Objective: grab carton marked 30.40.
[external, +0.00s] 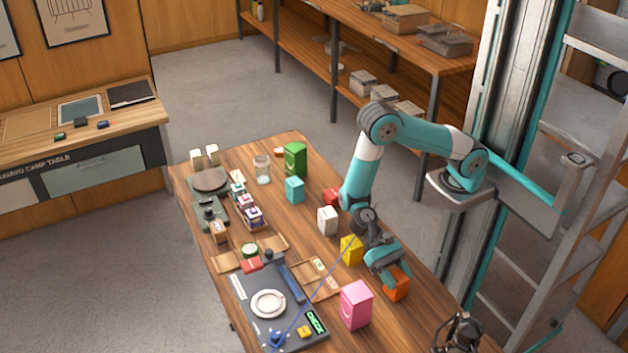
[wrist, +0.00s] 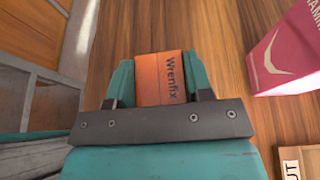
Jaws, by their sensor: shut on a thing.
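My gripper (external: 392,277) is low over the right side of the wooden table, shut on an orange carton (external: 397,288). In the wrist view the orange carton (wrist: 160,78) sits between the two teal fingers and its face reads "Wrenfix". No 30.40 mark is readable on it or on the other cartons. I cannot tell whether the carton touches the table.
The pink carton stands close left of my gripper in the external view. A dark device (external: 462,333) is at the near right corner. The table's right edge is close.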

